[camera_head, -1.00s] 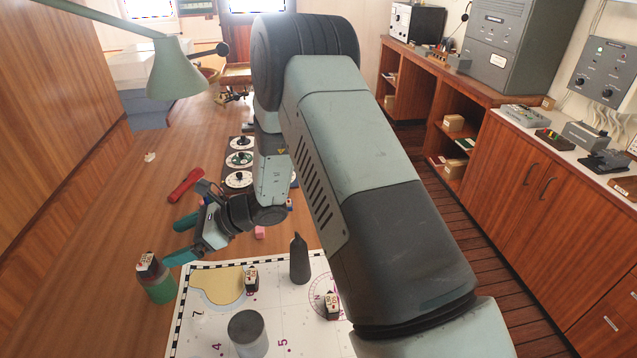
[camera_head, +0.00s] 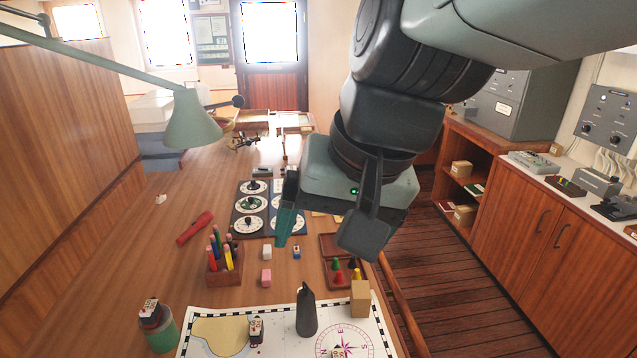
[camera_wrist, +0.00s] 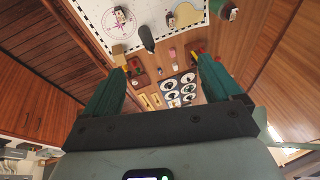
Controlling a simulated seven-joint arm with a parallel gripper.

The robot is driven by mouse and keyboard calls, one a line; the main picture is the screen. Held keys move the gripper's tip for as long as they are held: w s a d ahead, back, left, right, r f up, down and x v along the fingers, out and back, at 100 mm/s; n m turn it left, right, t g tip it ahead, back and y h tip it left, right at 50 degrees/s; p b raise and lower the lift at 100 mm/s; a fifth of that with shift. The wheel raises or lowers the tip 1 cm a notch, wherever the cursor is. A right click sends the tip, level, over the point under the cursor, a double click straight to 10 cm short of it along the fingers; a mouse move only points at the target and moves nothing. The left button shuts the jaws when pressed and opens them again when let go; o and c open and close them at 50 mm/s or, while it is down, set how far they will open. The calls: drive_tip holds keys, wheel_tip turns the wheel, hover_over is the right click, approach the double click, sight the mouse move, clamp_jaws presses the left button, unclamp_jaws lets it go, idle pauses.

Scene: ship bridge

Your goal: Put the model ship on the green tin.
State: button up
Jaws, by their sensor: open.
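The green tin (camera_head: 162,335) stands at the lower left of the head view, beside the chart. A small model ship (camera_head: 149,312), white and black over red, sits on top of it, seemingly upright. In the wrist view the tin (camera_wrist: 228,11) is at the top right edge, where detail is too small to read. Two similar small white-and-black pieces stand on the chart, one at its left (camera_head: 256,330) and one at its lower edge (camera_head: 338,352). My gripper (camera_wrist: 160,72) is open and empty, raised over the table, well apart from the tin and the ship.
The chart (camera_head: 215,320) carries a dark bottle-like piece (camera_head: 306,312). A green lamp (camera_head: 190,122) hangs at left.

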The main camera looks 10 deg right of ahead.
drive_tip(key=s+d+r+n+t+h, duration=0.1)
drive_tip(key=s+d+t+h, duration=0.1)
drive_tip(key=s+d, duration=0.2)
drive_tip(key=shift+d+r+h, duration=0.3)
drive_tip(key=shift+d+r, duration=0.05)
drive_tip(key=shift+d, duration=0.45)
